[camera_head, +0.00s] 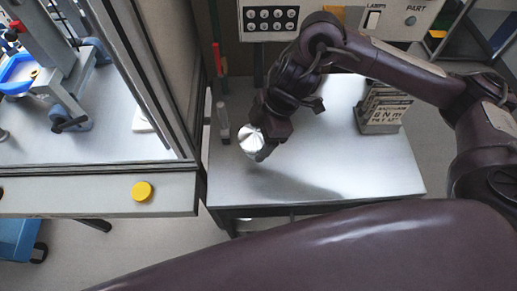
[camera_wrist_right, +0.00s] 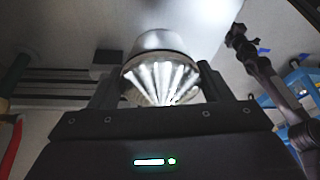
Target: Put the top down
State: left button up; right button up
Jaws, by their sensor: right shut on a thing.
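The top (camera_head: 250,139) is a shiny silver round piece. In the right wrist view it shows as a bright ribbed cone (camera_wrist_right: 160,80) with a smooth grey rounded part beyond it. My right gripper (camera_head: 262,148) is shut on the top, its two fingers (camera_wrist_right: 162,90) on either side of it. It holds the top over the left part of the grey metal table (camera_head: 310,185); a shadow lies on the surface to the lower right. The exact gap to the table cannot be told. My left gripper is not in view.
A block with printed lettering (camera_head: 384,110) stands at the back right. A framed bench with a yellow button (camera_head: 143,191) is at left. A panel (camera_head: 272,19) is behind. The table's middle and front are clear.

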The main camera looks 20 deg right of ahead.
jog(key=shift+f, duration=3.2)
jog(key=shift+f, duration=0.15)
jog(key=o, duration=1.1)
jog(key=v, duration=1.2)
